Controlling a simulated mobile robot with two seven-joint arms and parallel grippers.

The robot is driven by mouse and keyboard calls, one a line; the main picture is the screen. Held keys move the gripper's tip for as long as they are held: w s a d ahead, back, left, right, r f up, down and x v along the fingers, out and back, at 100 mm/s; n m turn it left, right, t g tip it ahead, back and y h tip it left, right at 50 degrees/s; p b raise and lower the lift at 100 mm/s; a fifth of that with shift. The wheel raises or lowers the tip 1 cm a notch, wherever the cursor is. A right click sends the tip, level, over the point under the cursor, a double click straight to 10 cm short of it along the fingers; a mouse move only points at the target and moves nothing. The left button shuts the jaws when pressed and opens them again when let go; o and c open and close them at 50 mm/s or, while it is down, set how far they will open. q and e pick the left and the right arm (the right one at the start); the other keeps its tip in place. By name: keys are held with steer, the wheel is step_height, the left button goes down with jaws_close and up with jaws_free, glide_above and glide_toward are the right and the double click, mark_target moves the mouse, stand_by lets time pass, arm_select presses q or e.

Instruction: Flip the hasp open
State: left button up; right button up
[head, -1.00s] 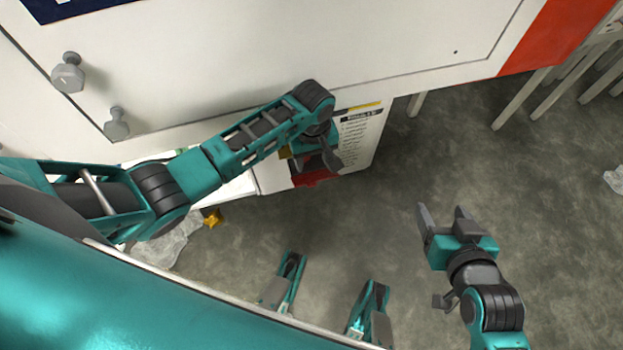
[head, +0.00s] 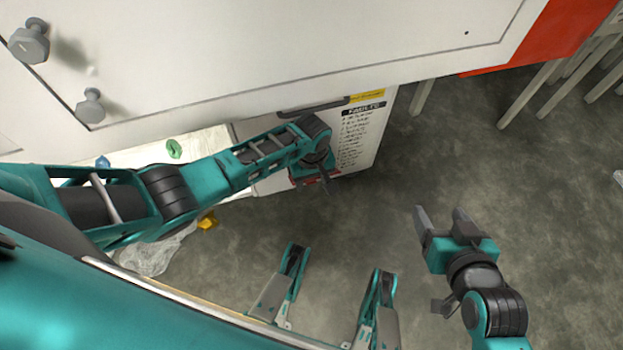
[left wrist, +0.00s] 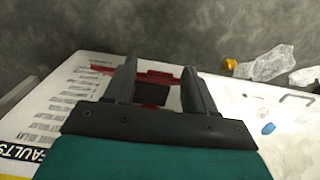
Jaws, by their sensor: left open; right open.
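The red hasp (left wrist: 158,78) shows in the left wrist view at the far edge of a white panel, with a dark square patch (left wrist: 152,94) just on the near side of it. My left gripper (left wrist: 158,72) is open, its two fingers over the red part on either side of the dark patch; I cannot tell whether they touch it. In the head view my left gripper (head: 313,182) covers most of the red part, and only a thin red strip (head: 300,181) shows. My right gripper (head: 438,212) is open and empty above the floor, well to the right.
A white cabinet side with a printed fault list (head: 362,135) is beside my left gripper. A dark handle (head: 312,106) lies just behind it. A yellow object (head: 208,220) lies lower left. Grey floor around my right gripper is clear.

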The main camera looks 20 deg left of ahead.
arm_select(q)
steer(key=shift+c, duration=0.2)
jaws_close()
stand_by(0.3)
